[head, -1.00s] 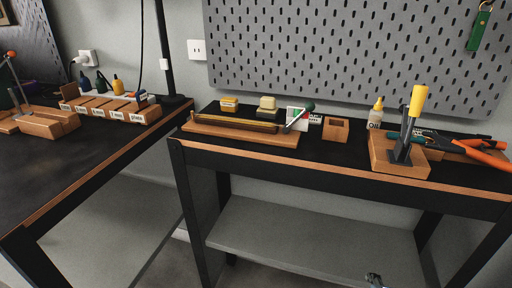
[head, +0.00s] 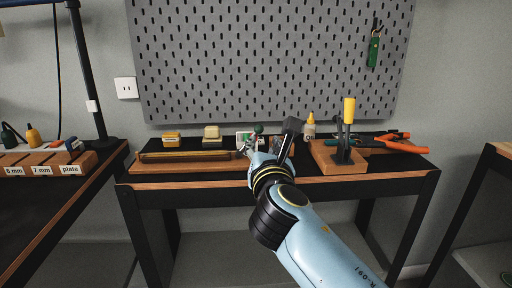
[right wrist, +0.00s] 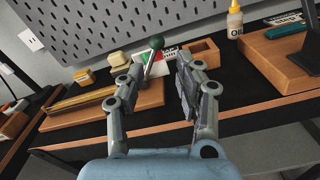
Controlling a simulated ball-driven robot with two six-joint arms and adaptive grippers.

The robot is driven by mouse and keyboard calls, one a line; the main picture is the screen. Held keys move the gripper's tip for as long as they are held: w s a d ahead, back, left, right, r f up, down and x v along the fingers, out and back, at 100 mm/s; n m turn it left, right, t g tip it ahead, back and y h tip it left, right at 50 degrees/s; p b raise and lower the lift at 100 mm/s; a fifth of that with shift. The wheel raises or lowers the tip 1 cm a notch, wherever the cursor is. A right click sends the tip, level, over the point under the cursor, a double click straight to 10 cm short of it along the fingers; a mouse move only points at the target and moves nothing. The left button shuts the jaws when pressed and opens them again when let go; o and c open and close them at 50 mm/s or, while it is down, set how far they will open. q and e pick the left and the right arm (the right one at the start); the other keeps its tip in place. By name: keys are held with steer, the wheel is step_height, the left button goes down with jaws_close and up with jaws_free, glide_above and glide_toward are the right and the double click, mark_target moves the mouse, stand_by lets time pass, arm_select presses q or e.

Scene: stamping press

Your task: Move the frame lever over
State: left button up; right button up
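A lever with a green ball knob (head: 258,129) and a metal rod stands at the right end of a wooden base with a long brass-coloured bar (head: 195,155). In the right wrist view the green knob (right wrist: 156,42) shows just beyond my fingers, the rod slanting down-left from it. My right gripper (head: 272,140) is over the bench at the lever's right side in the head view. In the wrist view its two fingers (right wrist: 161,68) are apart with nothing held between them; contact with the lever cannot be told. My left gripper is not in view.
Right of the gripper, a yellow-handled lever (head: 348,110) stands on a wooden block (head: 325,158), beside orange-handled pliers (head: 402,147) and an oil bottle (head: 310,130). A small open wooden box (right wrist: 205,56) sits near the lever. A pegboard (head: 230,60) rises behind.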

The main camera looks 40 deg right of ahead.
mark_target(258, 130)
steer(key=b+x, duration=0.1)
steer(key=x, duration=0.7)
steer(key=shift+w+r+b, duration=0.15)
steer(key=shift+r+b, duration=0.05)
steer(key=shift+b, duration=0.15)
steer(key=shift+a, duration=0.1)
steer(key=c, duration=0.7)
steer(key=shift+w+r, duration=0.1)
steer(key=shift+r, duration=0.05)
steer(key=shift+w+a+r+p, duration=0.2)
steer(key=shift+a+r+p, duration=0.1)
steer(key=shift+a, duration=0.15)
steer(key=shift+w+a+r+p, duration=0.2)
steer(key=shift+a+p, duration=0.1)
steer(key=shift+a, duration=0.1)
steer(key=shift+w+a, duration=0.1)
